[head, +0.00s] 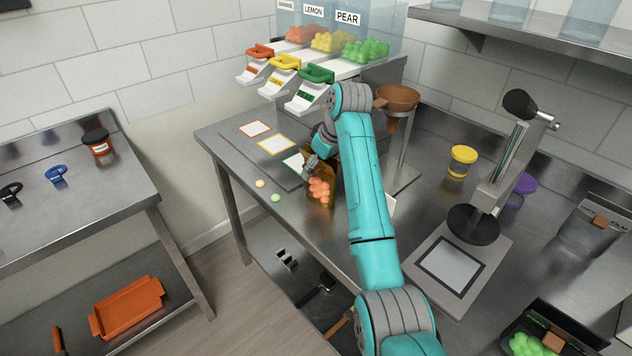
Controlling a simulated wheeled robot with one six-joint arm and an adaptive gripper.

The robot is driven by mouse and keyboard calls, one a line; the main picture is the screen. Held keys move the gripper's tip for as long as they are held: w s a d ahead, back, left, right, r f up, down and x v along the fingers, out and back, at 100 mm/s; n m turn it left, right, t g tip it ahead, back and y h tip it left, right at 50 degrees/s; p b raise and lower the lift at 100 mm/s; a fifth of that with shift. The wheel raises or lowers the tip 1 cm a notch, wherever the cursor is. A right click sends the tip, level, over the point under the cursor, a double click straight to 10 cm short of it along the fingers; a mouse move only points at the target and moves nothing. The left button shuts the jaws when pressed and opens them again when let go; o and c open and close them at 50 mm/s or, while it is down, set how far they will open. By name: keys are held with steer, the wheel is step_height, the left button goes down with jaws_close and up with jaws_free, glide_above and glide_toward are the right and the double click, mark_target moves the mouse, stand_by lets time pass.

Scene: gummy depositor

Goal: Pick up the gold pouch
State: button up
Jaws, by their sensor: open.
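The gold pouch (332,172) stands on the steel table below the dispensers in the head view. It looks amber-brown, with orange gummies (319,189) showing at its front. My gripper (310,168) is at the pouch's upper left side, with its fingers open. My arm covers the pouch's right side. I cannot tell whether the fingers touch the pouch or stand around its edge.
Dispensers with green (316,76), yellow and red handles stand behind. A brown funnel (398,97) is to the right, near a press (473,222) and yellow-lidded jar (462,160). Two loose gummies (276,197) lie left of the pouch. The table's front-left edge is close.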

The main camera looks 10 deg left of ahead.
jaws_close()
step_height(320, 180, up, 10)
steer(key=shift+r, duration=0.1)
steer(key=c, duration=0.7)
jaws_free()
jaws_close()
